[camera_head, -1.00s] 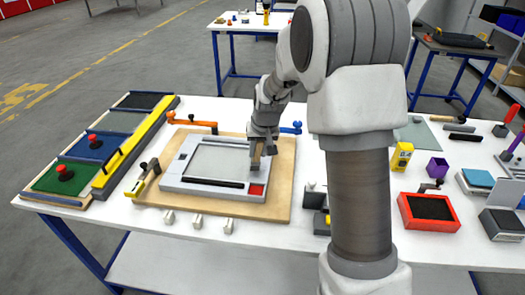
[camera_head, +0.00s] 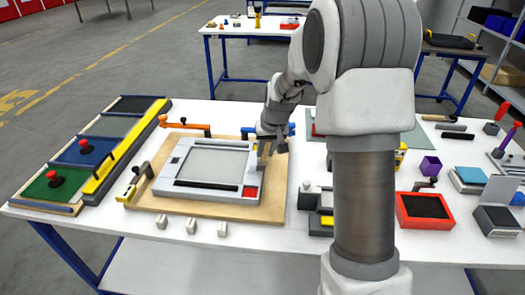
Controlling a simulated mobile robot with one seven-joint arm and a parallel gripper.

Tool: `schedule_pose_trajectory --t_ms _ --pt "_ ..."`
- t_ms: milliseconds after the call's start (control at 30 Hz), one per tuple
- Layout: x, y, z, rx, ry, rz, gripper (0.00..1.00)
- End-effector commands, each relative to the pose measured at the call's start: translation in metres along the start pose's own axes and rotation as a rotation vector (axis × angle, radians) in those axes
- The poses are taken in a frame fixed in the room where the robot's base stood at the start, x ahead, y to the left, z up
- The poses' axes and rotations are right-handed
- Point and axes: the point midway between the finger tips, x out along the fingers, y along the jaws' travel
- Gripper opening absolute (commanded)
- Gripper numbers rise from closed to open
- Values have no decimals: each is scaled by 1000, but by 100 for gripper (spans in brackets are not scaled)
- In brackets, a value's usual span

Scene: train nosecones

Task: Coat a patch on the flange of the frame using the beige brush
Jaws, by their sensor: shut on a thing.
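The frame (camera_head: 168,168) is a light grey rectangular piece with a pale grey panel, lying flat on a tan board. Its flange carries a black strip (camera_head: 206,184) along the near side and a red patch (camera_head: 250,191) at the near right corner. My gripper (camera_head: 265,150) is at the frame's right side, shut on the beige brush (camera_head: 262,154). The brush points down over the right flange. I cannot tell whether its bristles touch the flange. The fingers and part of the brush are small and partly hidden by my wrist.
Orange (camera_head: 183,127) and blue clamps stand at the board's far edge, and a yellow clamp (camera_head: 131,188) at its left. Coloured trays with red knobs (camera_head: 84,146) lie left. A red tray (camera_head: 424,211) is right. My arm hides the table's middle right.

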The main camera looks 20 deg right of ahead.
Motion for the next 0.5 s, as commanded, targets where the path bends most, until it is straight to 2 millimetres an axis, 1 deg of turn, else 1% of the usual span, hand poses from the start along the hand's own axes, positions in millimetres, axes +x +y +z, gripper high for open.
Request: schedule_pose_trajectory --t_ms 133,233,367,500 --pt "4 3 -8 1 -1 1 0" --pt "5 3 -11 0 -1 1 0" --pt "6 -6 -13 -2 -2 0 0" --pt "8 -18 -16 -2 -3 0 0"
